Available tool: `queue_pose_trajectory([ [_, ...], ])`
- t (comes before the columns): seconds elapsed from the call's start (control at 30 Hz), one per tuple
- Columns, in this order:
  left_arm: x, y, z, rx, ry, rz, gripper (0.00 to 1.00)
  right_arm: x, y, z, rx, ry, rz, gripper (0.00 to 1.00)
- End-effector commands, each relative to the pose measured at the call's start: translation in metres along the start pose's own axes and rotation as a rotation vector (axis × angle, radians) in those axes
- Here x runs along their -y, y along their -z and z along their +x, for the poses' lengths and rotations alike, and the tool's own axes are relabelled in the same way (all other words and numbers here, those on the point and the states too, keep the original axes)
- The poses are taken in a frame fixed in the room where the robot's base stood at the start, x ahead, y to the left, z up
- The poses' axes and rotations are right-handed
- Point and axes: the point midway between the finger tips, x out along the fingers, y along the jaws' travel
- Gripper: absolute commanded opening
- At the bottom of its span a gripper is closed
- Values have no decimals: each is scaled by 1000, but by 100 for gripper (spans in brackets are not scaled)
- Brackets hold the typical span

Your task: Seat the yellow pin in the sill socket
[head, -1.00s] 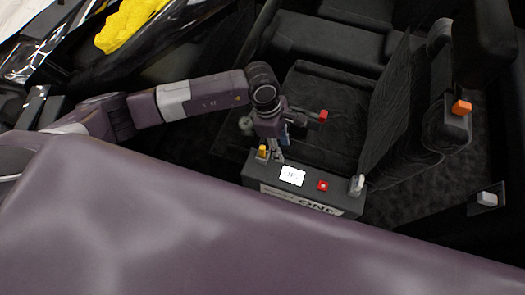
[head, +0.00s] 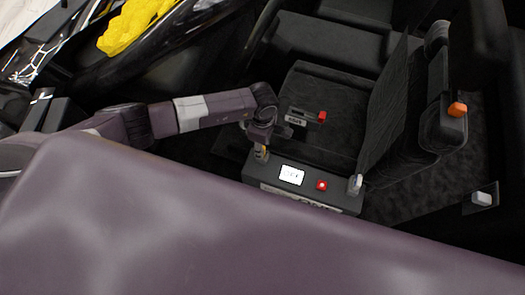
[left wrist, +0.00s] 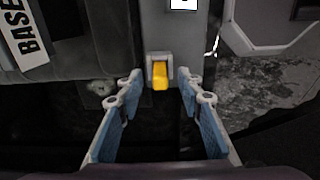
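The yellow pin (left wrist: 160,76) sits in a pale metal holder on the end of a grey box in the left wrist view. In the head view the pin (head: 262,152) is partly hidden by my left gripper (head: 259,146). In the left wrist view my left gripper (left wrist: 160,74) is open, with one fingertip on each side of the pin and gaps on both sides. I cannot make out the sill socket for certain. My right gripper is not in view.
The grey box (head: 340,199) carries a white screen (head: 291,175), a red button (head: 322,185) and a pale knob (head: 356,182). A "BASE" label (left wrist: 25,38) shows in the wrist view.

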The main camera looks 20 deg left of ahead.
Motion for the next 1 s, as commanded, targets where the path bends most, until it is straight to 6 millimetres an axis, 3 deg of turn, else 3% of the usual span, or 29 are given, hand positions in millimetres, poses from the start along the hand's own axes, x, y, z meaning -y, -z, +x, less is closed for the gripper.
queue_pose_trajectory([
  [0.17,0,0,0,1,0,0,34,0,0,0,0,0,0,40],
  [0.5,0,0,0,1,0,-1,0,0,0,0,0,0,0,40],
  [0.83,-2,1,-4,1,-1,-2,0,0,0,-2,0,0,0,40],
  [1.0,-13,7,-30,0,-3,-9,0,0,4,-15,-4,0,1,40],
])
